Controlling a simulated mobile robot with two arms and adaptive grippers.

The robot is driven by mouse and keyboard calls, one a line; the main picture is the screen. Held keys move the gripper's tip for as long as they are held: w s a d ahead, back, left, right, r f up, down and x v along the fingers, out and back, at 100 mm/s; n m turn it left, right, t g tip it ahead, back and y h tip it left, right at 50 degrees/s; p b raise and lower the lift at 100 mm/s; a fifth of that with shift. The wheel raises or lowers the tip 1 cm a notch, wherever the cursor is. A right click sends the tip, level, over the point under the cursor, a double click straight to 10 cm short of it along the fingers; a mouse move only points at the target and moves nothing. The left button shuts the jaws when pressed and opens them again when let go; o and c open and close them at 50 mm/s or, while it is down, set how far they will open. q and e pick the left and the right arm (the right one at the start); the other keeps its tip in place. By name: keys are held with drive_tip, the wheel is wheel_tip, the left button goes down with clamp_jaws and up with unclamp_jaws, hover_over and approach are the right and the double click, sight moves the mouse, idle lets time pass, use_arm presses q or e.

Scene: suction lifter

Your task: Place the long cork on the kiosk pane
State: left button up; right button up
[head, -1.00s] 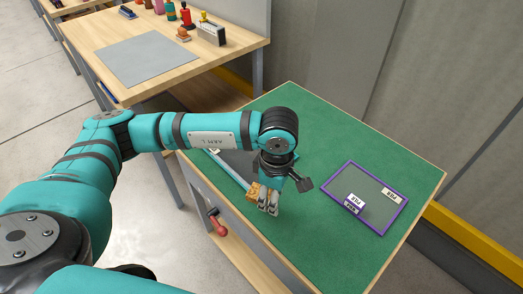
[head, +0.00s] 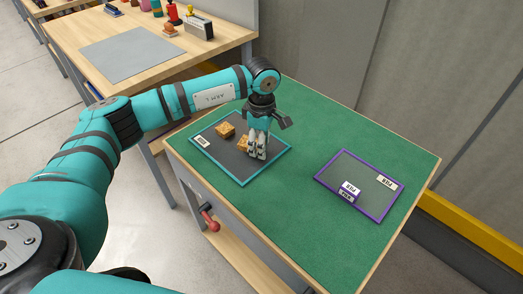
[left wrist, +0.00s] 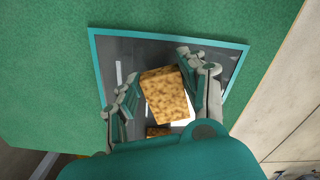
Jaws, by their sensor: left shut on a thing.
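My left gripper (head: 257,152) is shut on a light-brown speckled cork (head: 243,143), which also shows between the fingers in the left wrist view (left wrist: 167,94). It is over the dark pane with a teal rim (head: 243,184), also in the left wrist view (left wrist: 150,36). I cannot tell whether the held cork touches the pane. A second cork (head: 226,130) lies on this pane to the left of the gripper; a cork shows partly hidden below the held one in the left wrist view (left wrist: 157,131). The pane's white label (head: 201,141) is too small to read. My right gripper is not in view.
A purple-rimmed pane (head: 365,171) with a small labelled purple block (head: 348,192) lies at right on the green tabletop (head: 290,220). Green surface between the panes is clear. A wooden bench (head: 90,30) with a grey mat and several small items stands behind. A red-handled clamp (head: 210,220) is at the table's side.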

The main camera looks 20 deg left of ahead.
use_arm(q)
drive_tip(key=shift+f+b, duration=0.4)
drive_tip(key=shift+f, duration=0.8)
drive_tip(key=o, duration=0.8)
drive_tip(key=shift+r, duration=0.1)
wheel_tip(320, 180, up, 12)
drive_tip(key=shift+r, duration=0.15)
